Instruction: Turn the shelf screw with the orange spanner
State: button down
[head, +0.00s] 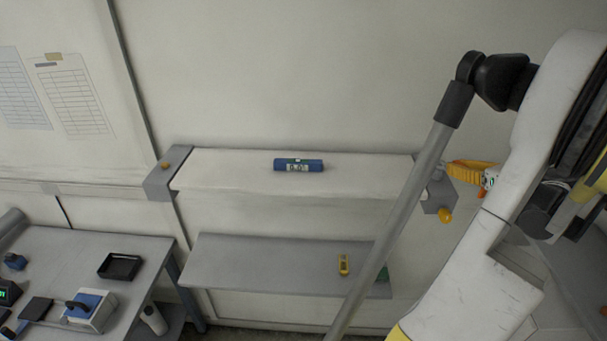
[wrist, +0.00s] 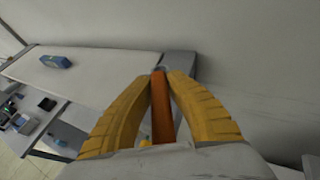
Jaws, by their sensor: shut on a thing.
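My gripper (wrist: 160,88) is shut on the orange spanner (wrist: 162,112), its two yellow fingers on either side of the handle. The spanner's grey head (wrist: 159,70) points away from me, over the grey bracket (wrist: 178,65) at the shelf's right end. I cannot tell whether the head touches anything; a screw under it is hidden. A yellow knob (head: 445,215) shows on that bracket.
A blue device (head: 298,165) lies on the shelf; the rest of its top is clear. A workbench (head: 60,255) with a black tray (head: 120,266) and other items stands at the left.

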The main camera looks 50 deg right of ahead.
jog(key=shift+r, duration=0.2)
jog(key=shift+r+p, duration=0.95)
jog(key=shift+r, duration=0.35)
